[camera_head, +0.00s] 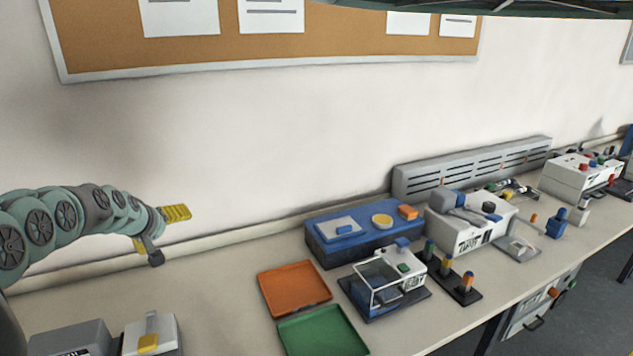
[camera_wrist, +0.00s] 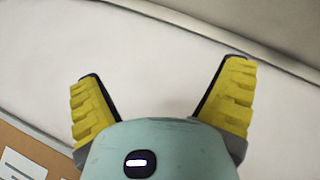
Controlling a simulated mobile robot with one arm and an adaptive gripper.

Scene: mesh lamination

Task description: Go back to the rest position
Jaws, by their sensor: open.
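My gripper (camera_wrist: 165,90) shows in the wrist view with its two yellow ribbed fingers spread wide apart. Nothing is between them; behind them is bare pale wall. In the head view my gripper (camera_head: 160,228) is at the left, at the end of my green jointed arm, raised above the bench (camera_head: 220,262) and close to the wall. One yellow finger points right; the other is mostly hidden behind the wrist. It touches no object that I can see.
An orange tray (camera_head: 294,288) and a green tray (camera_head: 322,332) lie on the bench. A blue box (camera_head: 335,258), a clear-covered TEST device (camera_head: 385,280) and a white machine (camera_head: 470,238) stand to the right. A grey-white device (camera_head: 165,332) is at lower left. Bench below my gripper is clear.

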